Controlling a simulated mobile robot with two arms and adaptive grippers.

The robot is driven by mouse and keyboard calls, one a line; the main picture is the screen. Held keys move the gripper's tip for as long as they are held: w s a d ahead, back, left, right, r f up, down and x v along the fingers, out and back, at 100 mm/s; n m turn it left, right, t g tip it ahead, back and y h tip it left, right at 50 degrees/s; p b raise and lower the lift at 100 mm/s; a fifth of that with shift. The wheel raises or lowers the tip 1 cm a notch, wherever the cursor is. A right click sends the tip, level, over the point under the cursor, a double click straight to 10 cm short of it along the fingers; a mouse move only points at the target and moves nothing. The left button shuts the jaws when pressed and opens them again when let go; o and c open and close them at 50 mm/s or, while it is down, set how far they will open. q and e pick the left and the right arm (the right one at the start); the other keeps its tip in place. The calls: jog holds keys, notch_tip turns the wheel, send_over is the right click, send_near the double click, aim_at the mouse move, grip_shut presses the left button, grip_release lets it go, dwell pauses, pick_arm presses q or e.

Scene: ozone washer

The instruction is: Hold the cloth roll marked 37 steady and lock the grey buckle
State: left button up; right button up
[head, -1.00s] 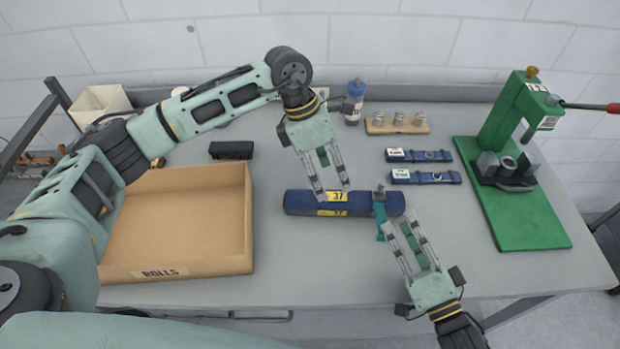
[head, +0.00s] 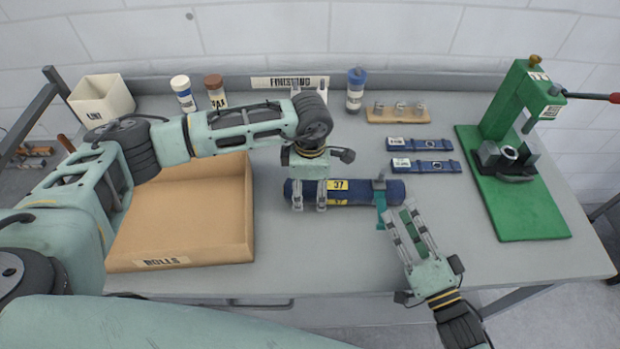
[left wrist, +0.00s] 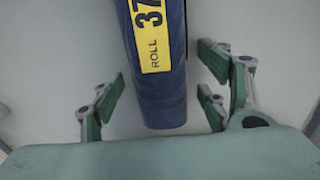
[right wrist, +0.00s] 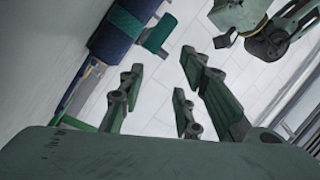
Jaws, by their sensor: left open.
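The dark blue cloth roll (head: 352,193) with yellow "37" labels lies crosswise on the table. A teal strap (head: 381,208) wraps its right part, with the grey buckle (head: 379,184) on top. The strap's loose tail (right wrist: 158,34) sticks out in the right wrist view; the buckle's latch state is too small to tell. My left gripper (head: 309,205) is open, pointing down over the roll's left end. In the left wrist view the roll (left wrist: 160,95) lies between the spread fingers with gaps both sides. My right gripper (head: 398,208) is open and empty, beside the strap on the near side.
An open "ROLLS" box (head: 205,255) stands left of the roll. A green press (head: 510,160) stands far right. Bottles and a wooden block (head: 398,115) line the back. The table front is clear.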

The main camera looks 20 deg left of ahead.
pick_arm(q)
jog(key=shift+f, duration=0.1)
jog(key=shift+c, duration=0.6)
jog(key=c, duration=1.5)
jog(key=shift+c, duration=0.6)
pick_arm(e)
jog(key=c, duration=0.4)
jog(key=shift+d, duration=0.2)
jog(key=shift+c, duration=1.1)
jog(key=s+d+f+g+y, duration=0.1)
jog(key=s+d, duration=0.1)
jog(key=d, duration=0.2)
jog(key=s+d+f+m+g+y, duration=0.1)
jog(key=s+d+y, duration=0.1)
jog(key=d, duration=0.3)
jog(key=s+d+f+m+y, duration=0.1)
jog(key=s+d, duration=0.2)
jog(key=d, duration=0.2)
jog(key=shift+s+f+g, duration=0.2)
jog(key=shift+s+g, duration=0.05)
jog(key=shift+g, duration=0.15)
grip_shut()
